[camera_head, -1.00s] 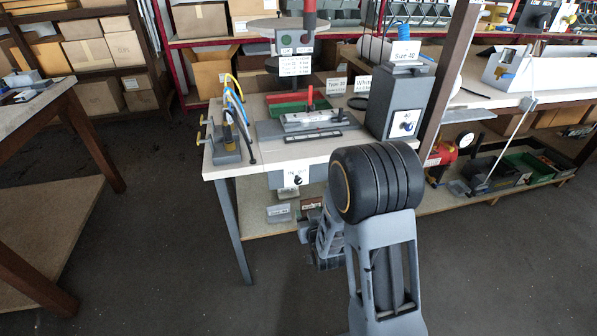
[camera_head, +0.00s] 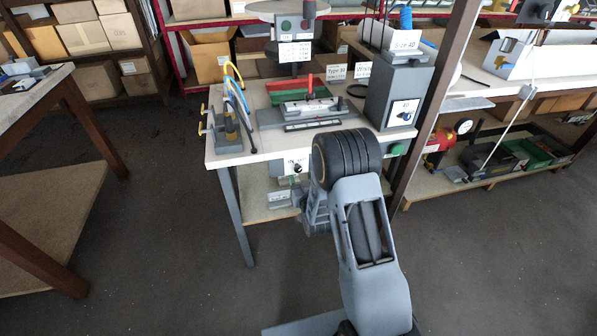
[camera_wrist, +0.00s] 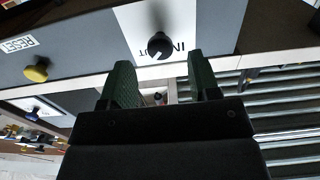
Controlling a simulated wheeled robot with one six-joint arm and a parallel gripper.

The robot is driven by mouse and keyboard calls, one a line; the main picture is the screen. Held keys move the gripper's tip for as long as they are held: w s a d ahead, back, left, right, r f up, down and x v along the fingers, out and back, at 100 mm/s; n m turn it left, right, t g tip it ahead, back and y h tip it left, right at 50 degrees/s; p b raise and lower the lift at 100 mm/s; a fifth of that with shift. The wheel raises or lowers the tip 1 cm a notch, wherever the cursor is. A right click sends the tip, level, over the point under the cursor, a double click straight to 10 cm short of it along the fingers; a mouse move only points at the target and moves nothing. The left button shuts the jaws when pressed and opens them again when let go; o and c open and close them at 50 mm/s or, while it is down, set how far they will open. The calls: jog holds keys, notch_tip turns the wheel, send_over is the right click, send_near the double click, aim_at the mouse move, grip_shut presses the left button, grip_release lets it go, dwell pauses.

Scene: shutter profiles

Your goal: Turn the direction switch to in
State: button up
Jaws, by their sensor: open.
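The direction switch (camera_wrist: 160,44) is a black round knob on a white plate in the wrist view. Its lettering appears upside down, with IN on the right and what seems to be OUT, partly covered, on the left. A pale mark on the knob points down and slightly left, seemingly towards the OUT side. My gripper (camera_wrist: 162,72) is open, its two dark green fingers just below the knob in the picture, with nothing between them; its distance from the knob is unclear. In the head view the switch (camera_head: 297,168) sits under the bench's front edge, and my arm hides the gripper.
A yellow knob (camera_wrist: 37,71) by a RESET label is left of the switch in the wrist view. In the head view, the bench (camera_head: 232,151) carries a clamp, hoses and a grey box (camera_head: 398,90). A dark post (camera_head: 433,110) stands right of my arm.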

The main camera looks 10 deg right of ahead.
aim_at(299, 171)
jog(key=shift+w, duration=2.1)
jog(key=shift+c, duration=0.2)
jog(key=c, duration=0.9)
jog(key=shift+o, duration=0.2)
